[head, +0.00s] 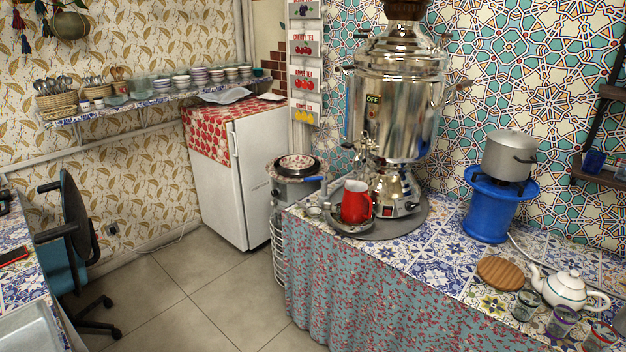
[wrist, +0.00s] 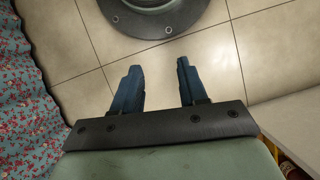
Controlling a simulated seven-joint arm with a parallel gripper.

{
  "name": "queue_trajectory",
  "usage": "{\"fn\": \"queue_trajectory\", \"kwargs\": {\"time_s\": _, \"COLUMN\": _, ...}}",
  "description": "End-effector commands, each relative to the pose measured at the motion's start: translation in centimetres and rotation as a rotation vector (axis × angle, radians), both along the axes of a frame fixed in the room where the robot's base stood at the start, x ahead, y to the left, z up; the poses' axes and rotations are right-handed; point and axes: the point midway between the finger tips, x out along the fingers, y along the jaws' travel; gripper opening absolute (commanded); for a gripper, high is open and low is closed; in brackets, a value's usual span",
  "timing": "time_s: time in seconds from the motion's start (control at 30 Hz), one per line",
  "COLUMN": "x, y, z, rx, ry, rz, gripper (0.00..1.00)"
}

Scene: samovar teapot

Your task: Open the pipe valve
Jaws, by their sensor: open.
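I cannot clearly make out a pipe valve in either view. A large polished metal samovar (head: 395,105) stands on the tiled counter in the head view, with an "OFF" label on its front and small handles at its sides. A red jug (head: 356,203) stands below it on a metal dish. My gripper (wrist: 157,80) shows only in the wrist view. Its two dark blue fingers are apart, with nothing between them, above the floor. The samovar does not show in the wrist view.
A blue stove (head: 488,212) holds a grey pot (head: 509,154). A white teapot (head: 565,290), glasses and a wooden board (head: 499,272) stand at the counter's front right. A white fridge (head: 228,185) and a chair (head: 80,235) stand left. The tiled floor (head: 200,285) between is clear.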

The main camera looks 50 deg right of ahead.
Motion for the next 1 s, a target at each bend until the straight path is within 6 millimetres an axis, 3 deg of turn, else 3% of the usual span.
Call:
{"fn": "queue_trajectory", "kwargs": {"time_s": 0.03, "x": 2.3, "y": -1.0, "z": 0.0, "rx": -0.005, "ry": -0.029, "rz": -0.021, "gripper": 0.43}}
{"fn": "queue_trajectory", "kwargs": {"time_s": 0.27, "x": 11.7, "y": -6.2, "z": 1.1, "rx": -0.037, "ry": -0.142, "rz": -0.092, "gripper": 0.43}}
{"fn": "queue_trajectory", "kwargs": {"time_s": 0.47, "x": 20.1, "y": -12.9, "z": 2.9, "rx": -0.116, "ry": -0.227, "rz": -0.113, "gripper": 0.43}}
{"fn": "queue_trajectory", "kwargs": {"time_s": 0.77, "x": 32.0, "y": -26.3, "z": 8.3, "rx": -0.314, "ry": -0.299, "rz": -0.096, "gripper": 0.43}}
{"fn": "queue_trajectory", "kwargs": {"time_s": 1.0, "x": 40.7, "y": -39.4, "z": 16.1, "rx": -0.525, "ry": -0.277, "rz": 0.006, "gripper": 0.43}}
